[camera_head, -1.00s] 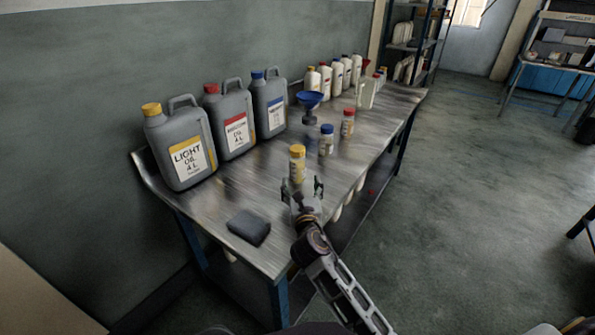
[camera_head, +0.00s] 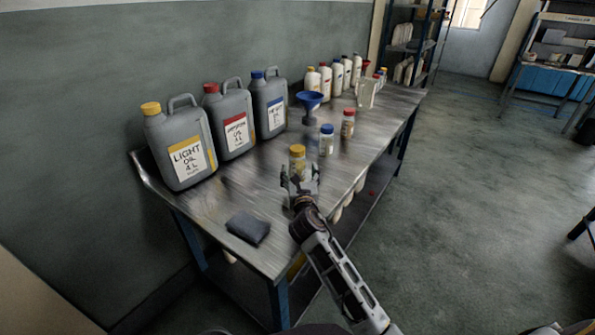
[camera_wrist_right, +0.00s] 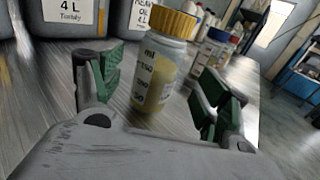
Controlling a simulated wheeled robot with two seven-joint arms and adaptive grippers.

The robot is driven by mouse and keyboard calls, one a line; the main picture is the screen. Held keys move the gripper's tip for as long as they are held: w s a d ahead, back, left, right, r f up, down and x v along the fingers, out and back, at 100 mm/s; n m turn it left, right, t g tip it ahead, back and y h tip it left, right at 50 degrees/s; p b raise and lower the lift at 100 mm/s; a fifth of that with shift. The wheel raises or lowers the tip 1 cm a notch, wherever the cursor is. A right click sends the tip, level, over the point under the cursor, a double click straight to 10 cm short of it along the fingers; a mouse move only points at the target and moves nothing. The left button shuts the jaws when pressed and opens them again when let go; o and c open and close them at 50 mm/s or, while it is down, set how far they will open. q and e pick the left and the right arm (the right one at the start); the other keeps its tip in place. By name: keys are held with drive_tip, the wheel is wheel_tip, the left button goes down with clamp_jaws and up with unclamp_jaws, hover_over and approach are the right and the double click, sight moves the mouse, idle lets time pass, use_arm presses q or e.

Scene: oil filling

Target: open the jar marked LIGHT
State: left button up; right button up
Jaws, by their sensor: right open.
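A small clear jar with a yellow cap (camera_head: 297,158) stands upright on the metal table, with yellowish contents. In the right wrist view the jar (camera_wrist_right: 156,72) shows volume marks; no LIGHT marking can be read on it. My right gripper (camera_head: 301,181) is open and empty at the near side of the jar. In the wrist view its green-padded fingers (camera_wrist_right: 165,85) appear on either side of the jar, with gaps; I cannot tell how far the jar is between them. My left gripper is not in view.
A grey can marked LIGHT OIL (camera_head: 181,150) stands with two similar cans along the wall. A blue-capped jar (camera_head: 326,140), a red-capped jar (camera_head: 347,124) and a blue funnel (camera_head: 309,101) stand farther back. A dark sponge-like block (camera_head: 248,228) lies near the front edge.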

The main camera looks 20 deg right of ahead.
sight(298, 167)
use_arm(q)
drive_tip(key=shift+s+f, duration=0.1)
use_arm(e)
drive_tip(key=shift+w, duration=0.1)
drive_tip(key=shift+w, duration=0.2)
drive_tip(key=shift+w+d+r, duration=0.1)
drive_tip(key=shift+w, duration=0.15)
drive_tip(key=shift+w+r+b, duration=0.1)
drive_tip(key=shift+w+b, duration=0.25)
drive_tip(key=shift+w, duration=0.4)
drive_tip(key=shift+w+d, duration=0.2)
drive_tip(key=shift+w, duration=0.55)
drive_tip(key=shift+w+d, duration=0.1)
drive_tip(key=shift+w, duration=0.4)
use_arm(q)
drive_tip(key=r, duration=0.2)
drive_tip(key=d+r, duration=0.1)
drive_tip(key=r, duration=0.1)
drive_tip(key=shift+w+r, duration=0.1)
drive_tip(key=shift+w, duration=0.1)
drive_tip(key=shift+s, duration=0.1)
